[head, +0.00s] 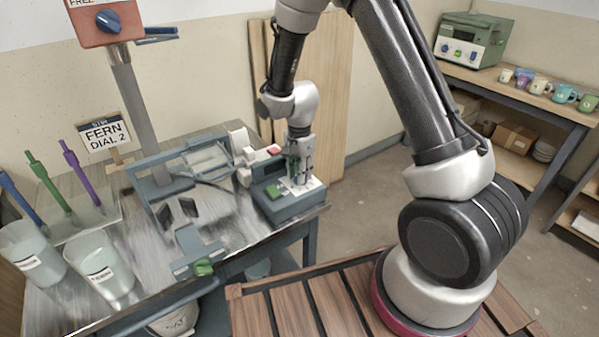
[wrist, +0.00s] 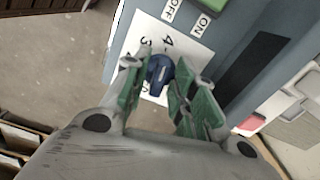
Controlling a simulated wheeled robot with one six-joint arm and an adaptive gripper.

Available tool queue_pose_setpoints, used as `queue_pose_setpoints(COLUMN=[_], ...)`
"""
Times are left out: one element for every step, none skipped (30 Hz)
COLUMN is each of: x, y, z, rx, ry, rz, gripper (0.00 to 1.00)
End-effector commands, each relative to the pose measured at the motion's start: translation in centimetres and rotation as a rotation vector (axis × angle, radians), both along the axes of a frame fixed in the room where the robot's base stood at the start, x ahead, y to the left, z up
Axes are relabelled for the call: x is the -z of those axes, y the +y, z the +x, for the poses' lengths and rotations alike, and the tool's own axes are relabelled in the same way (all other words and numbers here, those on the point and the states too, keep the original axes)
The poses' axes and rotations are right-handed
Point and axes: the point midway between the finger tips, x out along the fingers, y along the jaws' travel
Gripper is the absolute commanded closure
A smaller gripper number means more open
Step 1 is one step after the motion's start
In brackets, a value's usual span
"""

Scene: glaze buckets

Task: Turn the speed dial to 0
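The speed dial is a blue knob (wrist: 160,73) on a white number plate (wrist: 148,28), seen in the wrist view. The figures 3 and 4 show beside it; other marks are partly covered, and I cannot read its setting with certainty. My gripper (wrist: 158,88) has its green-padded fingers on either side of the knob, spread about as wide as it. I see no clear contact. In the head view my gripper (head: 299,172) points down over the control box (head: 290,207), and hides the knob there.
OFF and ON labels (wrist: 187,17) lie beside the plate. A green button (head: 274,192) is on the box. A sign (head: 103,134) reads "FERN DIAL 2". Buckets (head: 103,270) stand at the left of the metal table. An orange-red panel (head: 103,22) with a blue knob stands on a post.

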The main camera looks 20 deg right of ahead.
Motion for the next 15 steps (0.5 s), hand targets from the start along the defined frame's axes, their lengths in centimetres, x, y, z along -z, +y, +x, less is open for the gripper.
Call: queue_pose_setpoints(x=[-0.01,-0.01,-0.02,-0.02,-0.02,-0.02,-0.02,-0.03,-0.03,-0.03,-0.03,-0.03,-0.04,-0.04,-0.04], y=[0.0,0.0,0.0,0.0,0.0,0.0,0.0,0.0,0.0,0.0,0.0,0.0,0.0,0.0,0.0], z=[0.0,0.0,0.0,0.0,0.0,0.0,0.0,0.0,0.0,0.0,0.0,0.0,0.0,0.0,0.0], rx=[0.0,0.0,0.0,0.0,0.0,0.0,0.0,0.0,-0.001,-0.003,-0.005,-0.01,-0.015,-0.021,-0.032], ry=[0.0,0.0,0.0,0.0,0.0,0.0,0.0,0.0,0.0,0.0,0.0,0.0,0.0,0.0,0.0], rz=[0.0,0.0,0.0,0.0,0.0,0.0,0.0,0.0,0.0,0.0,0.0,0.0,0.0,0.0,0.0], gripper=[0.88,0.93,1.0,1.0,1.0,1.0,1.0,1.0,1.0,1.0,1.0,1.0,1.0,1.0,1.0])
